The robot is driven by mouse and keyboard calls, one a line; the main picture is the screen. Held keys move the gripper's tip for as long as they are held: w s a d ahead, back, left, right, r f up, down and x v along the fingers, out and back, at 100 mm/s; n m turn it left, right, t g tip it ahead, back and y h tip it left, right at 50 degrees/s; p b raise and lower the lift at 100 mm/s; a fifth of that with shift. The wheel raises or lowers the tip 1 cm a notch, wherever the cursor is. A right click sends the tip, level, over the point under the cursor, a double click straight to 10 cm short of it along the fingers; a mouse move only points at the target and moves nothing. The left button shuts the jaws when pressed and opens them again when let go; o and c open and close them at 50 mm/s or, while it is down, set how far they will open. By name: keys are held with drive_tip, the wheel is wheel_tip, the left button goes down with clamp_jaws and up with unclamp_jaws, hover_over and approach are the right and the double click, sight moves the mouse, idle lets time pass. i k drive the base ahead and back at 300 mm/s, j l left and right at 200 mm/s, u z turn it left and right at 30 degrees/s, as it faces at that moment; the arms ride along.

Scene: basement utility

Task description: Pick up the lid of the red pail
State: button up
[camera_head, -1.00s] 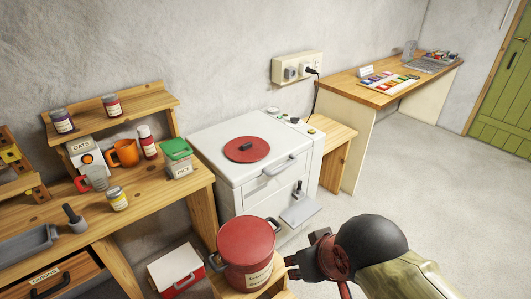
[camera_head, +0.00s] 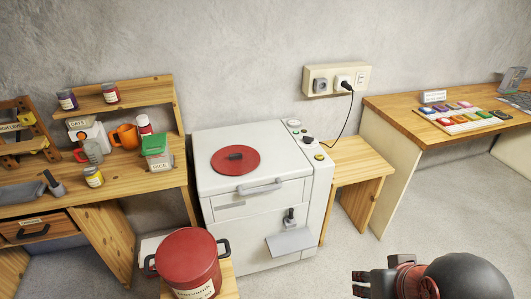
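The red pail (camera_head: 188,266) stands on a low wooden stand at the bottom of the view. It has dark side handles and a white label; its round top is red, and I cannot tell whether it is covered. My gripper (camera_head: 362,284) is at the bottom right, pointing left, well right of the pail and apart from the disc. Nothing shows in it. Its finger opening is unclear at this angle.
A wooden bench (camera_head: 130,180) with jars, mugs and a green-topped container stands on the left. A small wooden table (camera_head: 362,158) stands right of the appliance. A cord hangs from the wall socket (camera_head: 335,80). The floor at right is clear.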

sight(237, 159)
drive_tip(key=i+l, duration=0.85)
drive_tip(key=i+j, duration=0.5)
drive_tip(key=i+j+u, duration=0.1)
drive_tip(key=i+j, duration=0.35)
drive_tip(key=i, duration=0.2)
